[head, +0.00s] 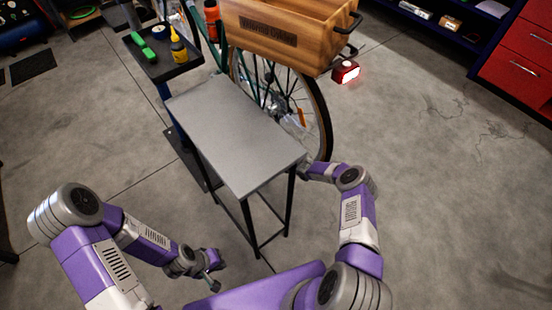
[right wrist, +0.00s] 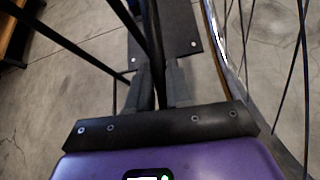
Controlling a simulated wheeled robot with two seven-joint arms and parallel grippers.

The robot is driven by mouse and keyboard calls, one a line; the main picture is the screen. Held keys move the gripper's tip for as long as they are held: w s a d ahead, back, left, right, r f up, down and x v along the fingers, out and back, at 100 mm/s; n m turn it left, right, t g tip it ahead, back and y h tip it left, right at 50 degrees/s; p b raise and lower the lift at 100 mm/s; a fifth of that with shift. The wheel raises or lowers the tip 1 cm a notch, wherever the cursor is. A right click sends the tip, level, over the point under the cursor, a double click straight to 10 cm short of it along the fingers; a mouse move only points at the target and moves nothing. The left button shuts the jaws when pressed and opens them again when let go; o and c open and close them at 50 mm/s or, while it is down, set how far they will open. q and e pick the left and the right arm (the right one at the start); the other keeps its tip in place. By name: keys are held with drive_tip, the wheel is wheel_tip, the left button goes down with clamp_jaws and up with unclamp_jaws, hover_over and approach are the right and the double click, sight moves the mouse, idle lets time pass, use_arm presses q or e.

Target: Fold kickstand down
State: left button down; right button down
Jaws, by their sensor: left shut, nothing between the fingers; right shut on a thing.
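The bike's spoked wheel (head: 322,115) stands behind the grey-topped table, under a wooden crate; part of it also shows at the right of the right wrist view (right wrist: 213,40). My right gripper (right wrist: 164,88) is low beside the wheel, shut on a thin dark bar (right wrist: 158,50) that looks like the kickstand. The bar runs up out of view, so its pivot is hidden. In the head view the right fingers are hidden behind the table corner. My left gripper (head: 214,284) is shut and empty, low in front of the table and apart from the bike.
The grey table (head: 235,130) on thin black legs stands between me and the bike. The wooden crate (head: 285,35) sits above the wheel, with a lit red lamp (head: 346,72) nearby. A tool tray (head: 165,62) is at the left. Floor at the right is clear.

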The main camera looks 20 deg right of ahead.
idle(0.3)
drive_tip(key=c, duration=1)
unclamp_jaws()
drive_tip(key=shift+w, duration=0.1)
drive_tip(key=shift+c, duration=0.2)
